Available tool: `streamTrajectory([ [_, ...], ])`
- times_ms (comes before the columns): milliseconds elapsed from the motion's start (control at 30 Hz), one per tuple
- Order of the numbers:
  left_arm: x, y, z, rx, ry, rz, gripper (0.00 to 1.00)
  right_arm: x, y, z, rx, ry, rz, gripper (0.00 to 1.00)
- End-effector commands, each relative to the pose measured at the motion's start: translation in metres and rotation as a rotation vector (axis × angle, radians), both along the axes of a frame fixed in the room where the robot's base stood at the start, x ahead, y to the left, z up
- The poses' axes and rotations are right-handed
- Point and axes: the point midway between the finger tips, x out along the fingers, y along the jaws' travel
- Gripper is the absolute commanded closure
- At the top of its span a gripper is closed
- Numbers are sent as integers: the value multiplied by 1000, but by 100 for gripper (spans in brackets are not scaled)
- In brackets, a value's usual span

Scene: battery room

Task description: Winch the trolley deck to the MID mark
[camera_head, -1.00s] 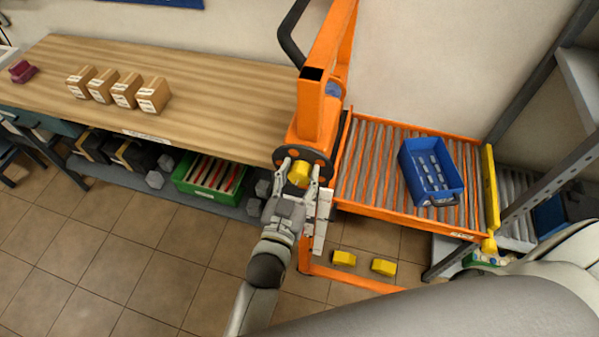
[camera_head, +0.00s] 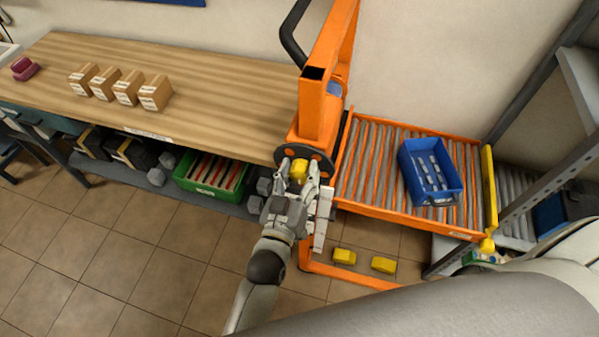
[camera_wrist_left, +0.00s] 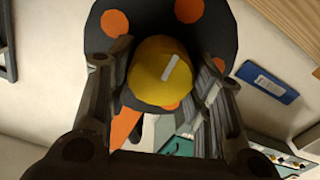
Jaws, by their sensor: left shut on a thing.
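The orange trolley has a mast (camera_head: 320,105) and a roller deck (camera_head: 380,165) to its right. A blue crate (camera_head: 455,190) with grey pieces inside sits on the deck. The yellow winch knob (camera_head: 299,170) is on a dark disc with orange spots on the mast. My left gripper (camera_head: 299,175) is shut on it. In the left wrist view, the knob (camera_wrist_left: 152,75) sits between the two fingers, with a tilted white line on its face. A white strip (camera_head: 321,225) hangs beside the gripper, partly hidden; I cannot read any marks on it.
A wooden bench (camera_head: 215,90) with several small boxes stands left. A green crate (camera_head: 212,192) is on its lower shelf. Two yellow blocks (camera_head: 383,265) lie by the trolley's foot. A yellow bar (camera_head: 490,190) edges the deck, near a grey rack at right.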

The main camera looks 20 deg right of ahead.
Motion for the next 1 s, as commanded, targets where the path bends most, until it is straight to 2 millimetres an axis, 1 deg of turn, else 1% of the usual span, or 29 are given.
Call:
streamTrajectory([
  [67,-1,0,-3,5,6,-1,77,0,0,0,0,0,0,73],
  [100,-1,0,-4,5,6,-1,48,0,0,0,0,0,0,73],
  [233,-1,0,-3,5,4,-2,32,0,0,0,0,0,0,73],
  [533,-1,0,-1,3,1,-1,32,0,-1,0,-1,0,1,73],
  [667,-7,5,-2,3,1,0,32,0,-1,0,-1,0,1,73],
  [767,-20,13,-2,5,3,0,32,0,-1,0,-1,0,1,73],
  [1000,-64,42,-3,5,4,-2,32,0,0,0,0,0,0,73],
])
